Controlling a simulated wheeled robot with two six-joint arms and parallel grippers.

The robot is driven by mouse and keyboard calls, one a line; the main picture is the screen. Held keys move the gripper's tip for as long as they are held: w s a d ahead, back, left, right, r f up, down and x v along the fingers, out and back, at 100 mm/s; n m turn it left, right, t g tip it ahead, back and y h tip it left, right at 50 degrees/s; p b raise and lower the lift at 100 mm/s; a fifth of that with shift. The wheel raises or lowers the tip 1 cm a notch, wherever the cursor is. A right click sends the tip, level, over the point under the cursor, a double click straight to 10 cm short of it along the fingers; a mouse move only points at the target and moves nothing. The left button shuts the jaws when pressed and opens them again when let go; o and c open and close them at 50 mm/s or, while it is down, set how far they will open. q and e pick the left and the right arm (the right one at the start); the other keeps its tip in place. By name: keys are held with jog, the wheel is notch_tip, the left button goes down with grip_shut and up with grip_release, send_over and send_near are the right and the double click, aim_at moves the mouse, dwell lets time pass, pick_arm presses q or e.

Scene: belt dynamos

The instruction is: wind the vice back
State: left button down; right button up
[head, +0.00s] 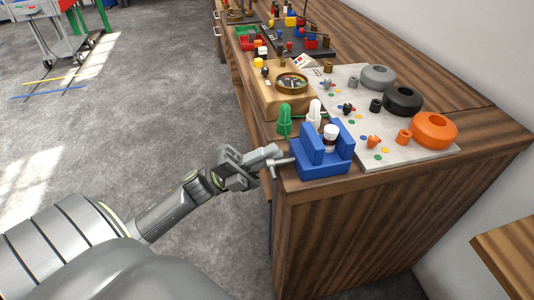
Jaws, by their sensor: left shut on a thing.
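The blue vice (318,169) stands on the near left corner of the wooden bench. A small dark bottle with a white cap (331,132) stands upright between its two blue jaws; I cannot tell if both jaws touch it. The grey vice handle (284,161) sticks out of the left side, past the bench edge. My left gripper (270,158) comes in from the left and is shut on this handle. The gripper hides part of the handle. My right gripper is not in view.
Behind the vice stand a green item (284,120) and a white one (314,112), close by. A tan box with a round dial (291,84) is beyond. A pale board (408,150) with grey, black and orange rings lies right.

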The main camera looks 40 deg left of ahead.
pick_arm(q)
jog(key=c, duration=1.8)
grip_release()
jog(key=shift+c, duration=0.2)
